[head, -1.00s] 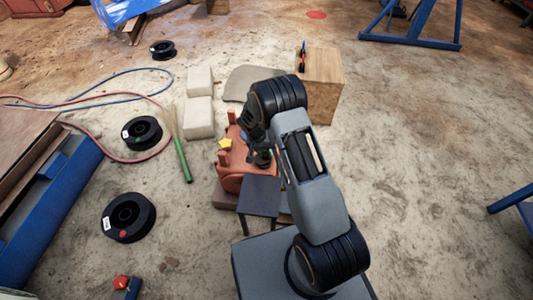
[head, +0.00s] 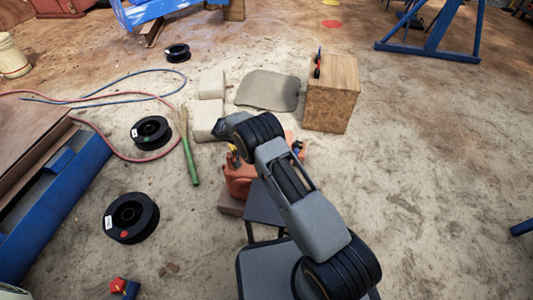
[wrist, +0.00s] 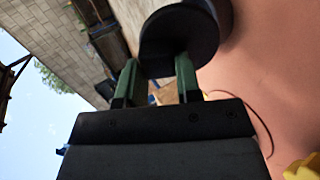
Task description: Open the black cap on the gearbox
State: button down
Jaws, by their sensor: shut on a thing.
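The gearbox is the orange casing (head: 238,181) low in front of me in the head view, partly covered by my arm. Its orange surface (wrist: 270,65) also fills the right of the wrist view. The black cap (wrist: 180,38) is a round dark disc at the top of the wrist view. My gripper (wrist: 157,70) has green fingers, shut on the cap from either side. A dark rounded part shows just behind the cap; I cannot tell whether the cap is seated on it. In the head view my arm hides the gripper and cap.
A yellow part (wrist: 303,167) is at the lower right of the wrist view. A wooden box (head: 332,95), pale blocks (head: 209,118) and a green-handled broom (head: 189,150) stand or lie around the gearbox. Black spools (head: 131,217) lie left.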

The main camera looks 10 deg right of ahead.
jog(key=shift+a, duration=0.15)
dwell(0.5)
jog(key=c, duration=0.8)
grip_release()
jog(key=p+v, duration=0.1)
jog(key=v, duration=0.6)
jog(key=shift+a, duration=0.25)
jog(key=shift+w, duration=0.15)
